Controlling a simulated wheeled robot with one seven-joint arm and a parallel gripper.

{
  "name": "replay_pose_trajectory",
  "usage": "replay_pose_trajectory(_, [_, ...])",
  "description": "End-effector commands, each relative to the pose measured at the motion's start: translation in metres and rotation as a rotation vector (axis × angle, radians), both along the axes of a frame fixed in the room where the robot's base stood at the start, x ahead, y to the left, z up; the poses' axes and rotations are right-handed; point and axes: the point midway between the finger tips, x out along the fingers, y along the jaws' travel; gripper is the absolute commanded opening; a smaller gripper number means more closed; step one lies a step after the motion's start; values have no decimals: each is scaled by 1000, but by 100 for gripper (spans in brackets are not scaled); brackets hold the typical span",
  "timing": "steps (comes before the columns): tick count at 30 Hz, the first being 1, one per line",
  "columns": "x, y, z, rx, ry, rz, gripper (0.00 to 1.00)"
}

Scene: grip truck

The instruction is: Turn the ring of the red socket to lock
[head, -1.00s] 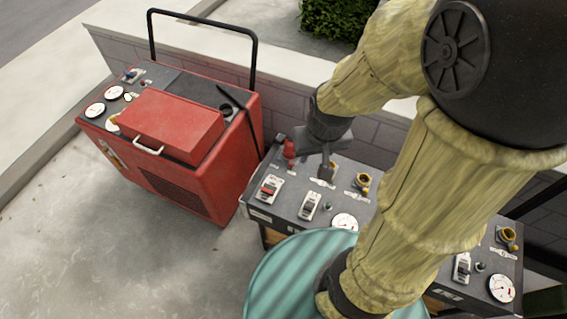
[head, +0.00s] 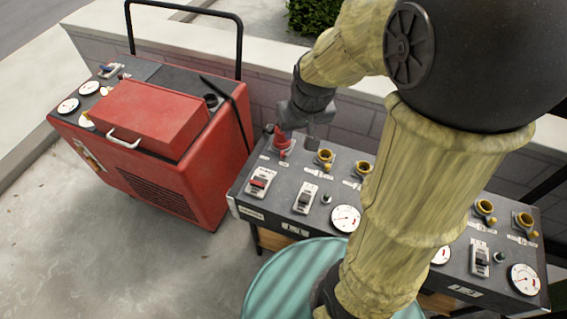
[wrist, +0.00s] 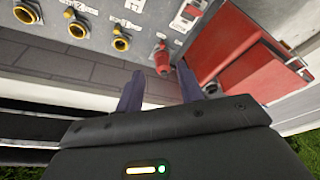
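The red socket (head: 283,146) stands at the left back of the dark control panel (head: 285,215) in the head view. It also shows in the wrist view (wrist: 163,62), just past my fingertips and roughly between their lines. My gripper (head: 298,138) is above and behind the socket, near it. In the wrist view the two fingers of my gripper (wrist: 158,82) are spread apart with nothing between them. No contact with the socket is visible. The ring's turn position is too small to read.
Yellow sockets (head: 325,157) stand in a row right of the red one. Breakers (head: 261,182) and gauges (head: 346,218) sit in front. A red machine (head: 160,130) with a tall black handle stands left. A brick wall (head: 355,125) runs behind. A teal ribbed drum (head: 290,280) is in front.

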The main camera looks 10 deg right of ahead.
Motion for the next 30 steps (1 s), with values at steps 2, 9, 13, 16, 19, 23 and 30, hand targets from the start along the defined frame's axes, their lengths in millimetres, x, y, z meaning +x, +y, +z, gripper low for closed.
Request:
replay_pose_trajectory(2, [11,-1,-27,0,-12,7,37])
replay_pose_trajectory(9, [41,-3,-66,2,-47,35,37])
replay_pose_trajectory(13, [56,-3,-85,2,-66,53,37])
replay_pose_trajectory(16, [66,-3,-98,0,-80,66,37])
replay_pose_trajectory(19, [74,-4,-104,0,-91,76,37])
replay_pose_trajectory(23, [78,-4,-104,0,-97,82,37])
replay_pose_trajectory(30, [78,-2,-101,0,-97,87,37])
